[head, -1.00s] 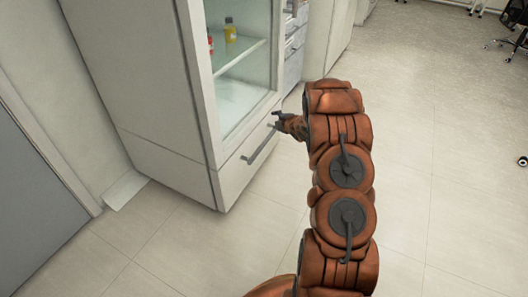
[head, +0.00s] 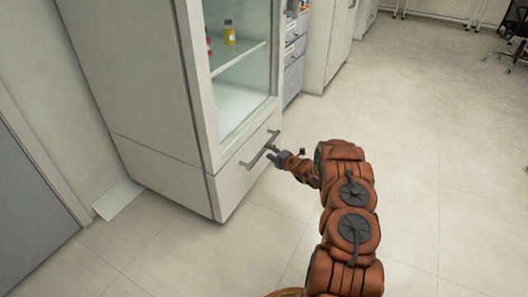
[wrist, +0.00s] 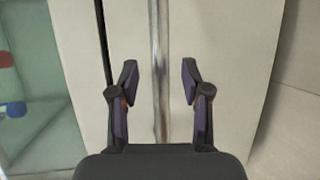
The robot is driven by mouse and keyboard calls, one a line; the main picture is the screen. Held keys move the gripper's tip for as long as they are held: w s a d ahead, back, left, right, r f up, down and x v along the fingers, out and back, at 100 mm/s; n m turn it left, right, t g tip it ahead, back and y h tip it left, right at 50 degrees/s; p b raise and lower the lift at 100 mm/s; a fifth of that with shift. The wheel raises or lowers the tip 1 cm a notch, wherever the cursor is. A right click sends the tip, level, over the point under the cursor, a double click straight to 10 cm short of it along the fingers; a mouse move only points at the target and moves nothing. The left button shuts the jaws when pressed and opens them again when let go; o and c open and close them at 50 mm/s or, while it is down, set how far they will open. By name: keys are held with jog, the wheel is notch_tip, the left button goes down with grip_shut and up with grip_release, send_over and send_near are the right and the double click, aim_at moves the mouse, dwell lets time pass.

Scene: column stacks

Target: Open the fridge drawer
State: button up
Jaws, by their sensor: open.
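The fridge (head: 150,75) is a tall white cabinet with a glass door. Its drawer (head: 232,190) is the white front at the bottom, which looks shut, flush with the body. A grey bar handle (head: 248,163) runs across the drawer front. My gripper (head: 274,155) is at the handle, near its middle to far part. In the wrist view my gripper (wrist: 159,82) is open, and the handle (wrist: 158,35) runs between its two fingers, with a gap on each side. The drawer front (wrist: 222,50) lies behind it. Whether the fingers reach past the bar is unclear.
Behind the glass, a yellow bottle (head: 229,33) and a red item stand on a shelf. Grey drawers (head: 294,55) and a white cabinet (head: 325,45) stand beyond the fridge. The tiled floor (head: 440,150) in front and right is clear; a chair is far right.

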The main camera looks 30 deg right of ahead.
aim_at(264, 149)
jog(key=b+x, duration=0.1)
jog(key=x, duration=0.2)
jog(key=shift+w+f, duration=0.25)
jog(key=shift+w+a, duration=0.1)
jog(key=shift+w, duration=0.25)
grip_shut()
dwell(0.4)
